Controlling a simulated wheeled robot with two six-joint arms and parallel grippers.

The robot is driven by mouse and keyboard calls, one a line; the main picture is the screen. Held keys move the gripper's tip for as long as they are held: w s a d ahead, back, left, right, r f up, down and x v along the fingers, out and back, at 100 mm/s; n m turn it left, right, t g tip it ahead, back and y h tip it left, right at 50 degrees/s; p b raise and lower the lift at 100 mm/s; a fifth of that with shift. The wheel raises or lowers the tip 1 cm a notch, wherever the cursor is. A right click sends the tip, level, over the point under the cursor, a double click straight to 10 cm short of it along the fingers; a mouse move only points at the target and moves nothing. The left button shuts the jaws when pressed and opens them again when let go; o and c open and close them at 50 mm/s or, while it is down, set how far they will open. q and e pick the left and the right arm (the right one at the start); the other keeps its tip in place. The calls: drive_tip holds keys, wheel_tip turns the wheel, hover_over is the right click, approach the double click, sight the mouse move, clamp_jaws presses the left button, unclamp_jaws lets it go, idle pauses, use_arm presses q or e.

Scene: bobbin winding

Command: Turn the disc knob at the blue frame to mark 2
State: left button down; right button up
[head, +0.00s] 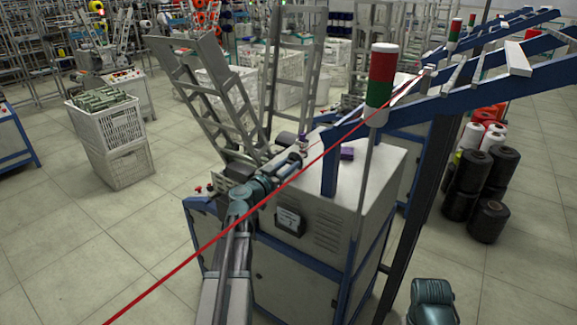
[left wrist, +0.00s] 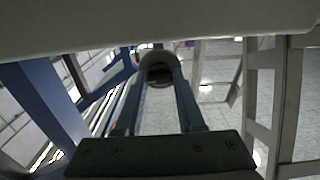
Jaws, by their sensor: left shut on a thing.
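The blue frame (head: 329,172) stands on the beige machine cabinet (head: 365,180) in the head view. My left gripper (head: 297,160) reaches over the cabinet's left part, left of the blue upright. My right gripper is not in view.
A red thread (head: 190,257) crosses the head view diagonally, passing by my left gripper. A grey slatted rack (head: 215,95) rises behind the gripper. A purple block (head: 347,153) lies on the cabinet. A red-and-green signal lamp (head: 381,82) stands at right.

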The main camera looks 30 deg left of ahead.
use_arm(q)
drive_tip(key=n, duration=0.5)
drive_tip(key=shift+n, duration=0.3)
drive_tip(key=n, duration=1.2)
drive_tip(key=shift+n, duration=0.4)
drive_tip(key=n, duration=0.5)
idle(0.4)
drive_tip(key=c, duration=0.5)
unclamp_jaws()
